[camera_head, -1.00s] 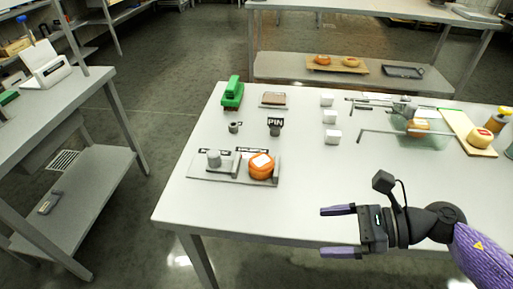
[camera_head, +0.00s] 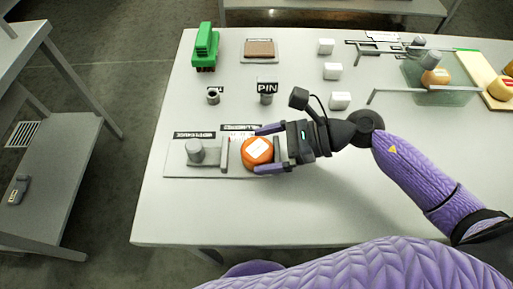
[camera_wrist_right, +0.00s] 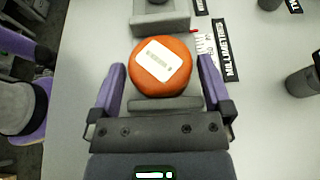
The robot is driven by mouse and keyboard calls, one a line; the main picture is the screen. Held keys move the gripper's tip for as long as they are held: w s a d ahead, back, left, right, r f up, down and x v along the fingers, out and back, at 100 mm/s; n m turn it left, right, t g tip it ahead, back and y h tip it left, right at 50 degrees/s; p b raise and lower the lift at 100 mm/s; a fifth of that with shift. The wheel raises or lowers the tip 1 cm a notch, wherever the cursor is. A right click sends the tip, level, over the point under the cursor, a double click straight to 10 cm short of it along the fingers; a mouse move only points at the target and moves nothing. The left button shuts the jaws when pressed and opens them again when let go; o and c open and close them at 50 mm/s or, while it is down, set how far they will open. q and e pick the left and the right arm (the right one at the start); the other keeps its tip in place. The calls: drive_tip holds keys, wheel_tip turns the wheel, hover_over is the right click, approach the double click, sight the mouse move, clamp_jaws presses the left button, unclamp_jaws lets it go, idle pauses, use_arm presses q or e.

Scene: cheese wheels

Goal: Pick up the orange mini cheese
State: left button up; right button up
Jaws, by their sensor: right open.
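The orange mini cheese (camera_head: 257,153) is a small round wheel with a white label on top. It sits at the right end of a grey measuring fixture (camera_head: 176,170) on the table. My right gripper (camera_head: 263,149) is open, with one purple finger on each side of the cheese. In the right wrist view the cheese (camera_wrist_right: 162,67) lies between and slightly beyond the open fingertips (camera_wrist_right: 161,75), with a gap visible on both sides. My left gripper is not in view.
A grey cylinder (camera_head: 195,151) stands on the fixture. A PIN block (camera_head: 267,92), a small grey cup (camera_head: 213,96), a green device (camera_head: 205,47) and white cubes (camera_head: 332,71) stand behind. The table's front (camera_head: 190,225) is clear.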

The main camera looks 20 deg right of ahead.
drive_tip(key=shift+x, duration=1)
drive_tip(key=c, duration=1.2)
drive_tip(key=shift+r, duration=0.15)
